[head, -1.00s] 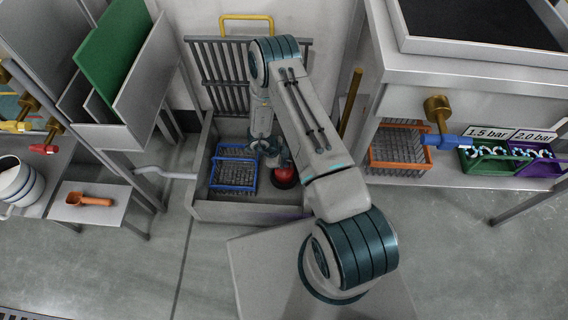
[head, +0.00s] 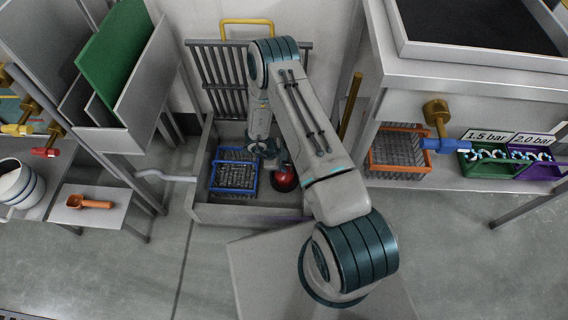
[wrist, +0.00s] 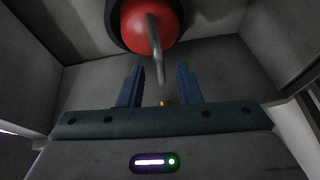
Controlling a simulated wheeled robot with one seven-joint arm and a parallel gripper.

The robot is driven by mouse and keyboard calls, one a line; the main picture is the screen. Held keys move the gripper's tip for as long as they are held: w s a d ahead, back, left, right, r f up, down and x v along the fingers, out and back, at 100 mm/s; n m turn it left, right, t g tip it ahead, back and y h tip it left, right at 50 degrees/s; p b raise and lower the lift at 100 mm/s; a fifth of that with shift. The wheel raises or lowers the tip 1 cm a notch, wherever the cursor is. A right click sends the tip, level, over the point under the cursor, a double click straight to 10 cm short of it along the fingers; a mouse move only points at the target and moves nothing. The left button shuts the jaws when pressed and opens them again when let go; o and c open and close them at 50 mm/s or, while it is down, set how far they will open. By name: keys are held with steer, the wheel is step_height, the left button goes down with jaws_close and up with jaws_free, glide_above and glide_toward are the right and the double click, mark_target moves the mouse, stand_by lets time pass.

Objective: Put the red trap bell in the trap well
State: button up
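The red trap bell (head: 286,178) is in the grey floor basin (head: 240,214), to the right of the blue wire basket. In the wrist view the bell (wrist: 148,28) shows at the top, with a dark rim around it and a bent metal handle (wrist: 155,50) pointing toward my gripper. My gripper (wrist: 159,70) is open, with its two blue fingers apart. The handle's end lies in the gap between them, and I see no finger touching it. In the head view my arm partly hides the gripper and the bell's surroundings. I cannot make out the trap well.
The blue wire basket (head: 234,190) stands left of the bell in the basin. A grey rack (head: 222,75) stands behind the basin. An orange basket (head: 398,165) and green and purple bins lie on the right shelf. An orange scoop (head: 90,203) lies at left.

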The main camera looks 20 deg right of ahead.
steer(key=w+a+r+n+t+y+p, duration=0.1)
steer(key=w+a+r+n+t, duration=0.15)
steer(key=r, duration=0.55)
steer(key=w+a+r+n+t+y+p, duration=0.1)
steer(key=w+a+r, duration=0.15)
steer(key=r, duration=0.55)
steer(key=w+a+r+n+t+y+p, duration=0.15)
steer(key=w+r, duration=0.25)
steer(key=r, duration=0.4)
steer(key=s+a+r+n+y, duration=0.1)
steer(key=a+r+n+y, duration=0.15)
steer(key=r, duration=0.45)
steer(key=s+a+r+n+y, duration=0.1)
steer(key=s+r+n, duration=0.1)
steer(key=r+n, duration=0.35)
steer(key=s+d+r+n+g+y, duration=0.15)
steer(key=s+r+n, duration=0.25)
steer(key=s+r, duration=0.6)
steer(key=s+d+r+n+g+h, duration=0.1)
steer(key=s+d, duration=0.3)
steer(key=s, duration=0.4)
steer(key=s+d+r+n+g+h, duration=0.1)
steer(key=s+d+r+n+h, duration=0.1)
steer(key=s, duration=0.6)
steer(key=d+r+n, duration=0.1)
steer(key=d+n, duration=0.1)
steer(key=shift+s+d+r+h, duration=0.35)
steer(key=shift+a, duration=0.1)
